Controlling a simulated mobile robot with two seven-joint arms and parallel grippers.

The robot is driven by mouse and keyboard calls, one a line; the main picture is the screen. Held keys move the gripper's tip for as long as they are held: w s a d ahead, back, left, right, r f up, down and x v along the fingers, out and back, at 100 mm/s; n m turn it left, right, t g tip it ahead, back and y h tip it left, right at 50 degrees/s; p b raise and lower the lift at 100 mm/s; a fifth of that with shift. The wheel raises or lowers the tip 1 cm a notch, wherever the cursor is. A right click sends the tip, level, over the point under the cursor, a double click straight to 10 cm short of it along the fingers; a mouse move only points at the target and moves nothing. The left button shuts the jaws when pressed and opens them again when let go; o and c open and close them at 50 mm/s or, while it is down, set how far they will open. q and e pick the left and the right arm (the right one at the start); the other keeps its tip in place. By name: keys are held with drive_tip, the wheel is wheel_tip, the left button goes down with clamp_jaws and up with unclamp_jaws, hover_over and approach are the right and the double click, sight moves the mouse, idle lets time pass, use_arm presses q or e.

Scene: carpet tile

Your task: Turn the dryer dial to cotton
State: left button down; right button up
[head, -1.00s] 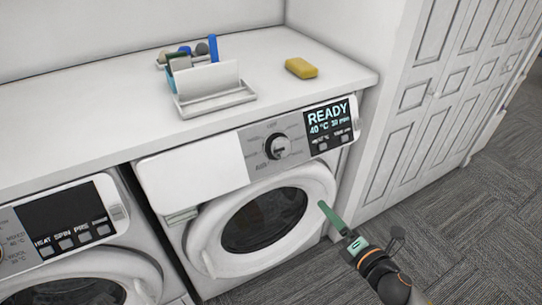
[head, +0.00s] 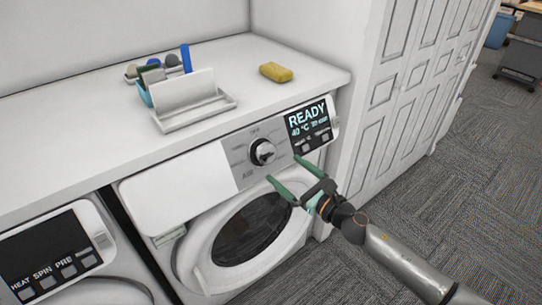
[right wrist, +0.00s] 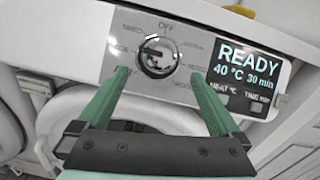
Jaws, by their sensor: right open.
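The dryer dial (head: 262,152) is a round silver and black knob on the grey panel of the right-hand machine. It also shows in the right wrist view (right wrist: 158,57), with labels around it, OFF at the top. The display (head: 308,122) beside it reads READY, 40 °C, 30 min. My right gripper (head: 283,168) is open and empty, just below and to the right of the dial in the head view. In the right wrist view its green fingers (right wrist: 165,80) reach up toward the dial, one on each side, seemingly short of it. My left gripper is out of view.
The dryer door (head: 205,270) is closed below the panel. A second machine (head: 60,255) stands at the left. On the counter (head: 120,90) are a yellow sponge (head: 276,72), a white holder (head: 190,105) and a caddy of bottles.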

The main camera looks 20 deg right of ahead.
sight(271, 158)
drive_tip(key=x, duration=0.7)
drive_tip(key=c, duration=1.3)
drive_tip(key=shift+o, duration=0.2)
